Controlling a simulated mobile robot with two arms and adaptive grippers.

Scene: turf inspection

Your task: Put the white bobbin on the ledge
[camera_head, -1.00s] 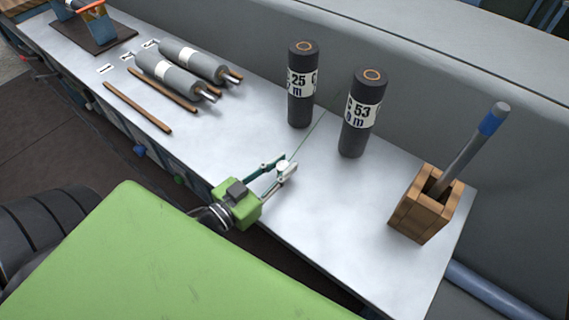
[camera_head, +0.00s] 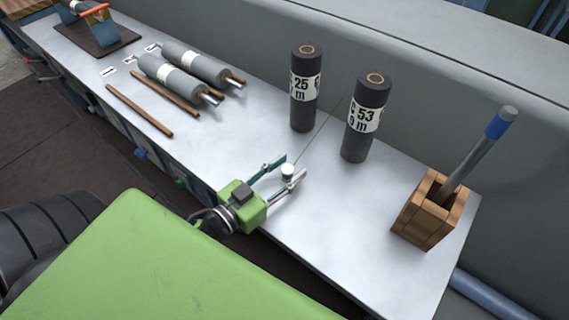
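The small white bobbin (camera_head: 288,171) appears to stand upright on the pale grey ledge (camera_head: 330,230), near its front edge. My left gripper (camera_head: 290,167) reaches in from the front left with its fingers spread around the bobbin. A gap shows between the bobbin and the left finger. The right finger is close beside it, and I cannot tell whether they touch. A thin green line runs from near the bobbin up and right toward the dark cylinders. My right gripper is out of view.
Two upright dark cylinders, marked 25 (camera_head: 304,115) and 53 (camera_head: 360,145), stand behind the bobbin. A wooden block holder (camera_head: 420,215) with a blue-banded rod (camera_head: 485,145) is at right. Grey rollers (camera_head: 175,80) and brown sticks (camera_head: 138,110) lie at left. The ledge's front right is clear.

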